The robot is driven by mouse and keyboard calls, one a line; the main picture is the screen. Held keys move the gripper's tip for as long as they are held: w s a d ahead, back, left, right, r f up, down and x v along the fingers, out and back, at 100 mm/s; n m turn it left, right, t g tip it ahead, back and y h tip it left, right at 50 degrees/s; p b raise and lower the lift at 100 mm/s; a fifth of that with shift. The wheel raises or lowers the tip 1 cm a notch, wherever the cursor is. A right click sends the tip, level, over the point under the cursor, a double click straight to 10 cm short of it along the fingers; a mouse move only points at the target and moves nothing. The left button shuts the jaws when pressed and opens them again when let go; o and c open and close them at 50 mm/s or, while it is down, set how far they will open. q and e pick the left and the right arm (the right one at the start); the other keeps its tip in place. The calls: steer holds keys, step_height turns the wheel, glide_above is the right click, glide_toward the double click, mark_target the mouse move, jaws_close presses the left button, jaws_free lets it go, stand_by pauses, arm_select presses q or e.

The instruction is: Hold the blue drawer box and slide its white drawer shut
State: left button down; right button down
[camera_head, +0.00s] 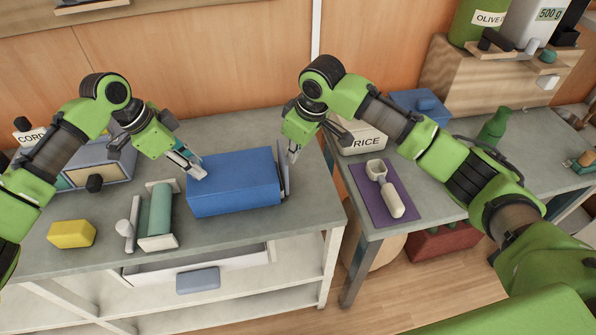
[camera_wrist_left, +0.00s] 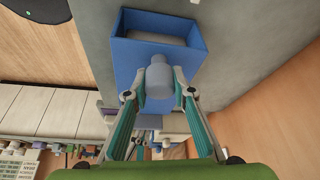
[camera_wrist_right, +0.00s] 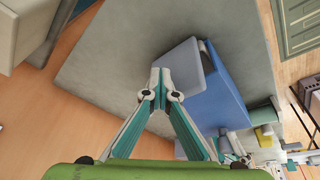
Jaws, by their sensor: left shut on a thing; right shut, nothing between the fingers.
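The blue drawer box (camera_head: 234,185) lies on the grey bench. Its pale drawer front (camera_head: 283,172) stands at its right end, with a narrow gap to the box. My left gripper (camera_head: 195,168) is shut on a grey knob (camera_wrist_left: 159,78) at the box's left end. The left wrist view shows the blue box (camera_wrist_left: 125,58) with a pale inside in its opening. My right gripper (camera_head: 292,156) is shut and empty, beside the drawer front. In the right wrist view its closed tips (camera_wrist_right: 160,85) are close to the drawer front (camera_wrist_right: 180,68); contact cannot be told.
A yellow block (camera_head: 72,234) and a green roller in a holder (camera_head: 158,215) are left of the box. A RICE box (camera_head: 362,138) and a scoop on a purple mat (camera_head: 376,190) are on the right table. The bench's edge runs close in front of the box.

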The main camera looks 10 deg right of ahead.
steer(key=shift+a, duration=0.75)
steer(key=shift+d, duration=0.1)
steer(key=w+v, duration=0.1)
steer(key=v, duration=0.5)
steer(key=shift+w+r, duration=0.2)
steer(key=shift+r, duration=0.4)
stand_by(0.4)
arm_select(q)
steer(key=c, duration=1.6)
jaws_free()
steer(key=shift+c, duration=0.2)
steer(key=shift+f, duration=0.1)
